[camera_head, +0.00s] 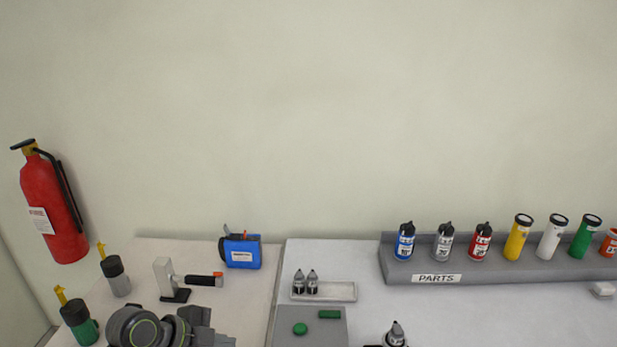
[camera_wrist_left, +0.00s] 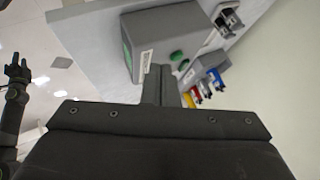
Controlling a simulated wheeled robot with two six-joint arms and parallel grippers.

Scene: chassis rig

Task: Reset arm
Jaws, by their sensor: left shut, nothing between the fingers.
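My left arm shows at the bottom left of the head view, low over the left table. My left gripper (camera_wrist_left: 166,88) is in the middle of the left wrist view, its fingers together with nothing between them. A grey box with a green button (camera_wrist_left: 180,56) lies beyond the fingertips in that view. A dark arm at the left edge of the left wrist view looks like my right arm, with its gripper (camera_wrist_left: 18,68) raised clear of the table; its jaws are too small to read.
A grey PARTS rack (camera_head: 480,275) holds several bottles and torches at the right. A shallow white tray (camera_head: 340,291) holds two small bottles. A blue device (camera_head: 242,252) and bottles stand on the left table. A fire extinguisher (camera_head: 55,205) hangs on the wall. A grey bottle (camera_head: 396,337) is cut off below.

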